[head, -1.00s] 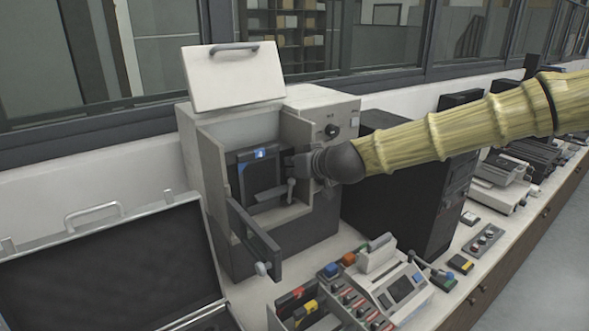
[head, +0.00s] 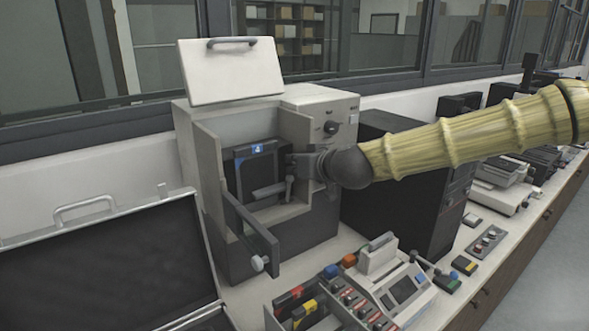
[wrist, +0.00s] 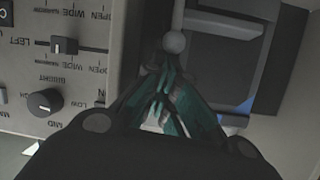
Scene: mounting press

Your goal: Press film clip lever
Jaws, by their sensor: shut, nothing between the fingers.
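The press-like machine (head: 212,187) is a pale box with its front compartment open. Inside stands a dark plate (head: 252,175) with a blue label at its top. A small lever with a round knob (head: 289,180) is at the compartment's right side; in the wrist view its pale ball (wrist: 174,42) sits on a thin rod. My gripper (head: 294,165) reaches in from the right, beside the lever. In the wrist view its fingers (wrist: 160,78) are together and empty, just below the ball. I cannot tell whether they touch it.
An open case (head: 110,265) is at left. A black tower (head: 415,190) and small devices (head: 400,290) crowd the right. Machine knobs (wrist: 45,102) lie close beside my gripper.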

